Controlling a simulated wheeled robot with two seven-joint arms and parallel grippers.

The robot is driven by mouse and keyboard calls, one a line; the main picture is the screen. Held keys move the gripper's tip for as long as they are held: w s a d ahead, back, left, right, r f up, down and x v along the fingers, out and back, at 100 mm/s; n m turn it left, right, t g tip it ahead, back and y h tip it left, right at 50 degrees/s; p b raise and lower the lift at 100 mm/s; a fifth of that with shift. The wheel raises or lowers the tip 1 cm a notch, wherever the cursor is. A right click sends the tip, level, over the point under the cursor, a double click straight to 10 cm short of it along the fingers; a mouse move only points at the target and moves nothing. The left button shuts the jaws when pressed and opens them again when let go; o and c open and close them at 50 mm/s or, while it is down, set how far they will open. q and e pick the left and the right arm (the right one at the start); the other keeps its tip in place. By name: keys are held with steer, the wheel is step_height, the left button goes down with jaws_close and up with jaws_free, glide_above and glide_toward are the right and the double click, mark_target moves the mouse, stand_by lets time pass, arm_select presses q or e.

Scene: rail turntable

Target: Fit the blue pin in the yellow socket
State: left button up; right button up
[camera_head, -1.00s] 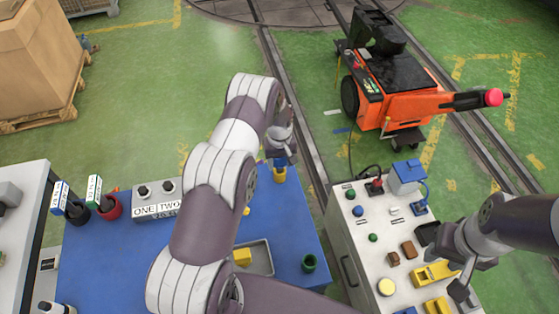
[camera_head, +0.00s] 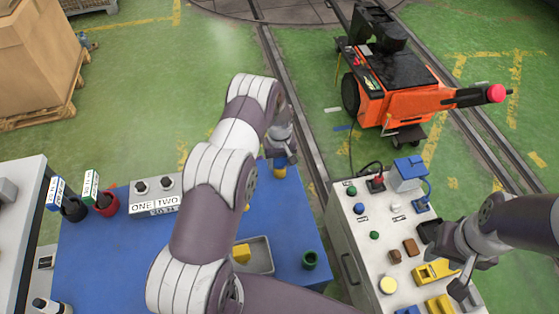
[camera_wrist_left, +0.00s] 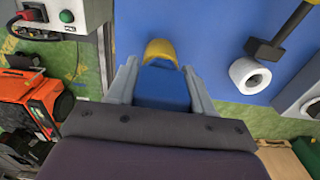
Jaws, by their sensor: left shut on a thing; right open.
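My left gripper (camera_wrist_left: 162,82) is shut on the blue pin (camera_wrist_left: 162,88), which fills the space between its fingers in the left wrist view. The yellow socket (camera_wrist_left: 160,48) shows right at the pin's far end and is partly hidden by it. In the head view the blue pin (camera_head: 279,162) sits directly over the yellow socket (camera_head: 280,173), near the far right edge of the blue table (camera_head: 95,265). I cannot tell how deep the pin is in the socket. My right gripper (camera_head: 455,265) is open and empty above the white control cabinet.
The white cabinet (camera_head: 350,240) with buttons and yellow and brown parts stands right of the table. An orange cart (camera_head: 400,95) stands behind by the rails.

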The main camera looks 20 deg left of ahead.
arm_select(q)
steer(key=shift+f, duration=0.25)
steer(key=o, duration=1.2)
steer(key=shift+o, duration=0.2)
step_height(320, 180, up, 13)
steer(key=b, duration=0.4)
steer(key=shift+f, duration=0.15)
